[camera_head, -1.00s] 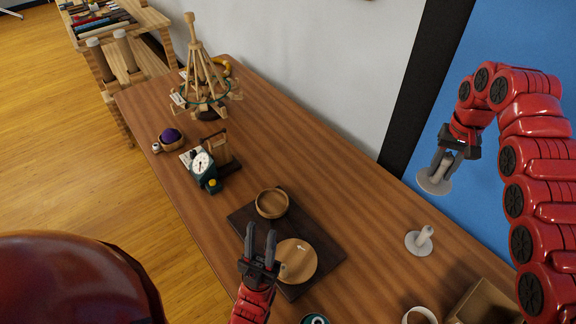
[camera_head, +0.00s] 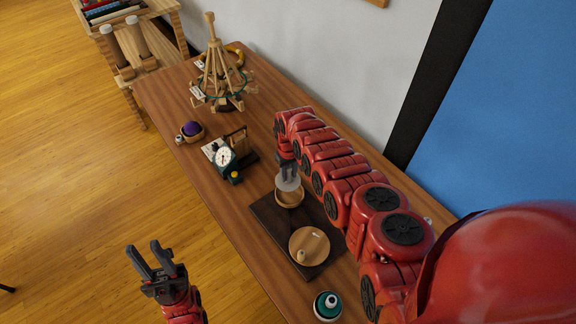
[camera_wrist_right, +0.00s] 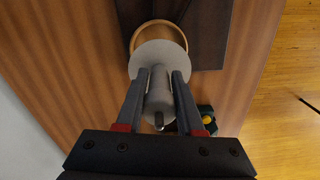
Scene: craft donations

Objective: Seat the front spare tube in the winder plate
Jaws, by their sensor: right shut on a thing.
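My right gripper (camera_head: 287,168) is shut on a grey tube with a wide round flange (camera_head: 289,184). It holds the tube just above a round wooden bowl (camera_head: 292,203) at the far end of a dark board (camera_head: 268,212). In the right wrist view the fingers clasp the tube's shaft (camera_wrist_right: 159,98), and the flange (camera_wrist_right: 158,57) overlaps part of the bowl's rim (camera_wrist_right: 134,38). I cannot tell whether flange and rim touch. A round wooden plate (camera_head: 312,238) with a small peg lies nearer on the board. My left gripper (camera_head: 146,250) is open and empty, left of the table.
A dial device (camera_head: 223,157), a purple ball in a bowl (camera_head: 192,130) and a tall wooden frame (camera_head: 216,75) stand farther back. A teal round thing (camera_head: 327,305) is at the near edge. My right arm hides much of the table's right side.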

